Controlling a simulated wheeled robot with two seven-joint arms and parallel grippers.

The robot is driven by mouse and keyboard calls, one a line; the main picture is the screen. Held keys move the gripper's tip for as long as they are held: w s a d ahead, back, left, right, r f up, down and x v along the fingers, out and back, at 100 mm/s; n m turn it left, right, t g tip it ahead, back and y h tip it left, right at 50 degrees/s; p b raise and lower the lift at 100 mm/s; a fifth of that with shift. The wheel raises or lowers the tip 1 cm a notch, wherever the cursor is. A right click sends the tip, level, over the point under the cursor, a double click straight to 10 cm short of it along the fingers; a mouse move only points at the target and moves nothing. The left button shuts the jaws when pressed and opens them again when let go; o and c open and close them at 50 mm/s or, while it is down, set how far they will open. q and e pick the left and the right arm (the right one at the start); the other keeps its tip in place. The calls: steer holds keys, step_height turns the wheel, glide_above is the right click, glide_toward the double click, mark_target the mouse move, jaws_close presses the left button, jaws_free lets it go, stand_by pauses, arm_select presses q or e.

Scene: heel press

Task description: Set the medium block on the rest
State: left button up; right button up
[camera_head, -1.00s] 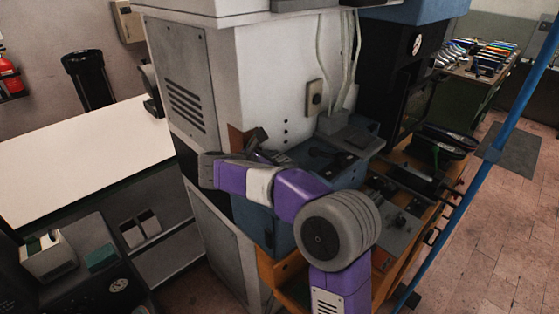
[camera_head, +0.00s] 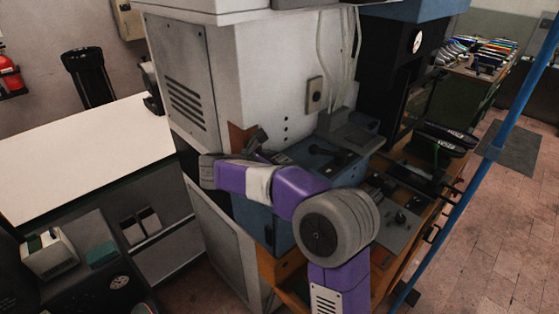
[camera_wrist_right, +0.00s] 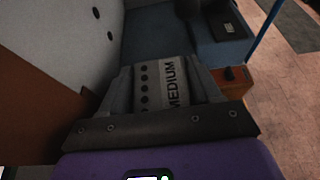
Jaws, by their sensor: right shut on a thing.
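The medium block (camera_wrist_right: 168,86) shows in the right wrist view as a pale piece with a row of dark holes and the word MEDIUM. My right gripper (camera_wrist_right: 166,92) is shut on it, with a grey finger on either side. Blue machine surface shows beyond the block; I cannot tell whether they touch. In the head view my right gripper (camera_head: 257,142) is small and dark beside the white press, partly behind my wrist, and the block cannot be made out there. I cannot pick out the rest with certainty. My left gripper is not in view.
The white press housing (camera_head: 275,75) stands close to my right gripper, with a brown panel (camera_wrist_right: 30,115) near it. The blue machine bed (camera_head: 325,160) carries dark parts. A blue pole (camera_head: 500,140) stands at the right. A white tabletop (camera_head: 80,155) is at the left.

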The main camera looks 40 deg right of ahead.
steer(key=o, duration=1.4)
steer(key=shift+a, duration=0.1)
steer(key=v, duration=0.7)
steer(key=shift+a+p, duration=0.2)
steer(key=shift+p, duration=0.25)
steer(key=shift+r, duration=0.1)
